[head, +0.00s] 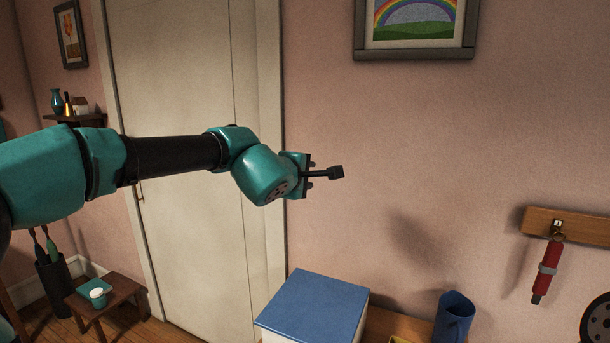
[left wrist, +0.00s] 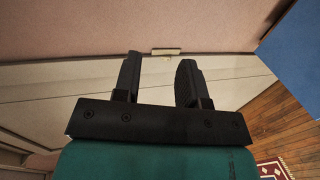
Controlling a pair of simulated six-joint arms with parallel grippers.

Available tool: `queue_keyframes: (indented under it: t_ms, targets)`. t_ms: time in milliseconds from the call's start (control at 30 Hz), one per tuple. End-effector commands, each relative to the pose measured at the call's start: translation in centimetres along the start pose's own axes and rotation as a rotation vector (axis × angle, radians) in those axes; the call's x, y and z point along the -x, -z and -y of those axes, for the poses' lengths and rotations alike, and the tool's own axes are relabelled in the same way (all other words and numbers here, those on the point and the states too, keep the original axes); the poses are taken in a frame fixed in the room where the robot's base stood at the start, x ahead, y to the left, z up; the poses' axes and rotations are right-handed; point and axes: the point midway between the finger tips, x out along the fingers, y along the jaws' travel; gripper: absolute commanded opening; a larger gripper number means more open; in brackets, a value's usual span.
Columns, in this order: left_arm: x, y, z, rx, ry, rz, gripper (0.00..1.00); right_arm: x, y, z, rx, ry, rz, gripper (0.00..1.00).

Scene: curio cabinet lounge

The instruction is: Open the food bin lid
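A white bin with a flat blue lid (head: 315,302) stands at the bottom centre of the head view. I take it to be the food bin, and its lid is shut. A blue surface, probably that lid, shows at the right edge of the left wrist view (left wrist: 298,58). My left gripper (head: 338,172) is raised above the bin in front of the pink wall, apart from the lid. In the left wrist view its two black fingers (left wrist: 160,78) stand apart with nothing between them. My right gripper is not in view.
A red-handled tool (head: 546,270) hangs from a wall rack (head: 580,225). A pale door (head: 185,120) is behind my left arm. A small stool (head: 107,302) stands lower left.

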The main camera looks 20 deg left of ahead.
Motion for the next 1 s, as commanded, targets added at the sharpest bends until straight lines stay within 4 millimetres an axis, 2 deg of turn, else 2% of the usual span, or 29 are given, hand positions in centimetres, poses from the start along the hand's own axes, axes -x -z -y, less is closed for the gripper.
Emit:
queue_keyframes:
  t_ms: [567,767,1000]
  targets:
    - [0.5,0.0,-0.1,0.000,-0.001,0.000,0.38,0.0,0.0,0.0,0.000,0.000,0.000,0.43]
    - [2.5,0.0,-0.1,0.001,-0.002,-0.001,0.38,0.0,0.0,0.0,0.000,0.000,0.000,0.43]
    - [6.3,0.0,-0.1,0.001,-0.002,0.000,0.38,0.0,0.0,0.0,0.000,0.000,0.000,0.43]
